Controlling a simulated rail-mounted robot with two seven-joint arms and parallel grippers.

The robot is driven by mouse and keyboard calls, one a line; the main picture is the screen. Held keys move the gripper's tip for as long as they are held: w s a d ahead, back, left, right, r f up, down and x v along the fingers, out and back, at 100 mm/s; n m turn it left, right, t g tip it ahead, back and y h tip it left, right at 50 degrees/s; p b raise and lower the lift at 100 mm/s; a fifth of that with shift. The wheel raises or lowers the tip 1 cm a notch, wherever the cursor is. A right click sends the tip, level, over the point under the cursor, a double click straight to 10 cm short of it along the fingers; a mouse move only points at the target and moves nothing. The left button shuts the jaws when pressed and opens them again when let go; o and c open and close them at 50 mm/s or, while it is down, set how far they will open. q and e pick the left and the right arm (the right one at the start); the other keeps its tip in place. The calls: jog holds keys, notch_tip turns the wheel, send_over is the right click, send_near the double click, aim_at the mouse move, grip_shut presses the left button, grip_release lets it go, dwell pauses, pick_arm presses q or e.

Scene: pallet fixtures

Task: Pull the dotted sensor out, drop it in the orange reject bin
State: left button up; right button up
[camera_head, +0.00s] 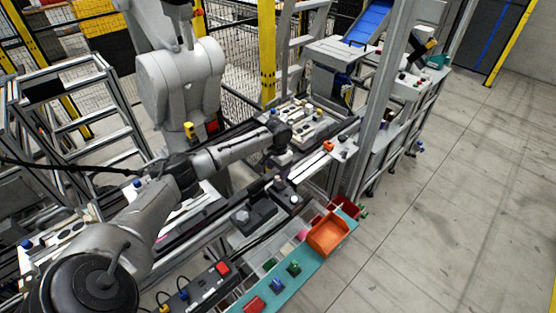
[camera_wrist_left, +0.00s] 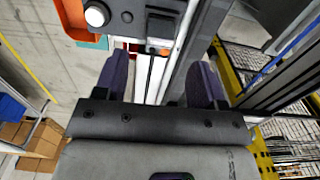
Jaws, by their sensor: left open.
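The orange reject bin (camera_head: 328,236) sits on the teal strip at the lower middle of the head view, and it looks empty. A corner of an orange bin (camera_wrist_left: 72,22) shows at the upper left of the wrist view. My left gripper (camera_head: 283,159) is above the line beyond the bin, pointing down. In the wrist view its two dark fingers (camera_wrist_left: 157,78) stand wide apart with nothing held between them. I cannot make out the dotted sensor or its dots in either view. My right gripper is not in view.
A dark fixture block (camera_head: 254,216) stands left of the bin. A pallet with several parts (camera_head: 299,122) lies beyond my gripper. A tall grey post (camera_head: 377,110) rises to its right. A dark red bin (camera_head: 344,206) sits beside the orange one. Open floor lies at right.

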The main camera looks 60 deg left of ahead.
aim_at(278, 178)
pick_arm(q)
jog(key=shift+f+b, duration=0.3)
jog(key=shift+f, duration=3.1)
jog(key=shift+c, duration=0.5)
grip_shut()
